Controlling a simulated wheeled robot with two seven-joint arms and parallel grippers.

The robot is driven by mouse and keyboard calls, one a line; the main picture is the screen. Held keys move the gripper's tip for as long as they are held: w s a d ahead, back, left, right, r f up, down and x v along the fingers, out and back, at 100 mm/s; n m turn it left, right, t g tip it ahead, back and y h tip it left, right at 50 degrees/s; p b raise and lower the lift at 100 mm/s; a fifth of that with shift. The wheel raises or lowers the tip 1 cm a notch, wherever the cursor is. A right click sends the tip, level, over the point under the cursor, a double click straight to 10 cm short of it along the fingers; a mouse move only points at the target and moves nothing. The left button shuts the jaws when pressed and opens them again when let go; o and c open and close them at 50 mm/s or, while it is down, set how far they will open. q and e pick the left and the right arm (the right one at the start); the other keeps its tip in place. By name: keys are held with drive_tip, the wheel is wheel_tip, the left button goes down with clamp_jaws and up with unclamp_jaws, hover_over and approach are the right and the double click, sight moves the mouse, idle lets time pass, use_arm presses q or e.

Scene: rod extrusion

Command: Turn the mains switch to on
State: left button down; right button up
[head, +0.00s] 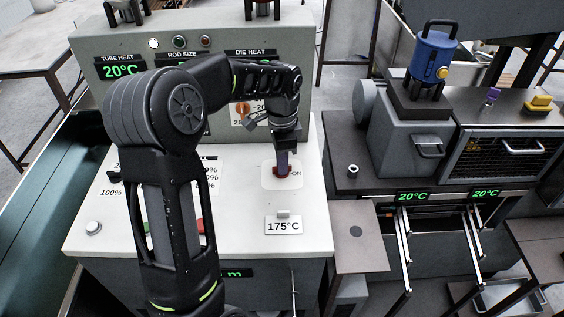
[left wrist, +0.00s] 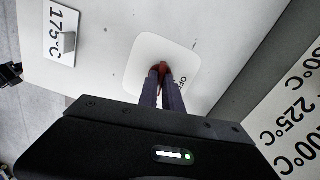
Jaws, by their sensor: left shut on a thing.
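The mains switch is a red knob (head: 282,171) on a pale rounded plate with the word ON at its right, on the white sloping panel of the control cabinet. My left gripper (head: 283,162) comes down on it from above and is shut on the red knob. In the left wrist view the two dark fingers (left wrist: 164,88) close around the red knob (left wrist: 161,68), on its white plate (left wrist: 184,59). The fingers hide most of the knob, so I cannot tell which way it points. My right gripper is not in view.
An orange dial (head: 242,108) is on the upright panel behind my arm. The displays read 20°C. A grey machine with a blue canister (head: 433,53) stands at the right.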

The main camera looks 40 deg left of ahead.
use_arm(q)
drive_tip(key=shift+m, duration=1)
drive_tip(key=c, duration=1.5)
unclamp_jaws()
drive_tip(key=shift+r, duration=0.1)
wheel_tip(320, 180, up, 8)
drive_tip(key=shift+f+b, duration=0.15)
drive_tip(key=shift+b, duration=0.25)
